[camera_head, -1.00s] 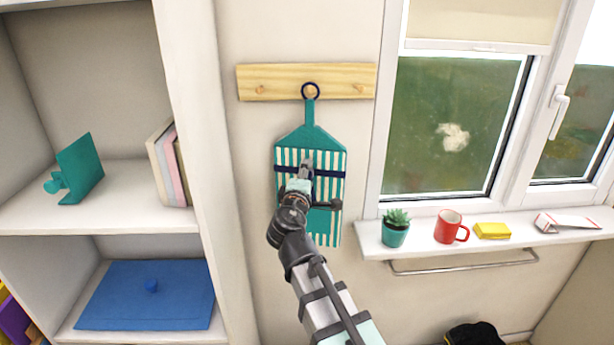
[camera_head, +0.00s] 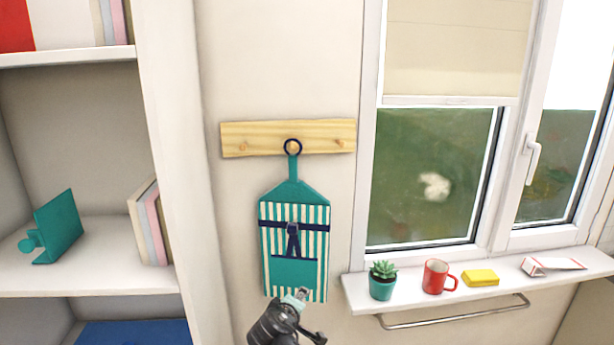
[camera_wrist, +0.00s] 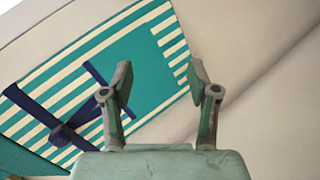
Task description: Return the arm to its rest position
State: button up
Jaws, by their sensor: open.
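My gripper (camera_head: 303,293) is at the bottom of the head view, in front of the lower edge of a striped teal and cream apron (camera_head: 295,272). In the wrist view my gripper (camera_wrist: 160,80) shows two fingers standing apart with nothing between them. The apron (camera_wrist: 140,60) lies beyond the fingers, tilted in that view. The apron hangs by a dark ring from the middle peg of a wooden rail (camera_head: 325,137) on the wall. Most of my arm is below the head view.
A white shelf unit (camera_head: 175,170) stands at the left, with a teal bookend-like object (camera_head: 58,228) and several books (camera_head: 150,222). At the right, a windowsill (camera_head: 360,299) holds a potted plant (camera_head: 383,281), a red mug (camera_head: 436,276) and a yellow block (camera_head: 481,277). A metal bar (camera_head: 455,315) runs below.

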jog(key=s+d+f+m+g, duration=0.25)
jog(key=s+f, duration=0.25)
jog(key=f, duration=0.5)
jog(key=s+d+f+m+g, duration=0.1)
jog(key=s+d+f+g, duration=0.3)
jog(key=f, duration=0.7)
jog(key=s+d+f+m+g, duration=0.25)
jog(key=s+d+f, duration=0.2)
jog(key=f, duration=0.55)
jog(key=s+d+f+m+g+y, duration=0.1)
jog(key=s+d+f+g, duration=0.2)
jog(key=s+f, duration=0.3)
jog(key=s+d+f+m+g+y, duration=0.1)
jog(key=s+f, duration=0.5)
jog(key=s, duration=0.8)
jog(key=s+d+f+m+g+y, duration=0.1)
jog(key=s+d+f+g, duration=0.3)
jog(key=s, duration=0.6)
notch_tip(320, 180, down, 3)
jog(key=shift+d+r+m+g, duration=0.2)
jog(key=shift+d+m+g, duration=0.15)
jog(key=shift+m+g, duration=0.5)
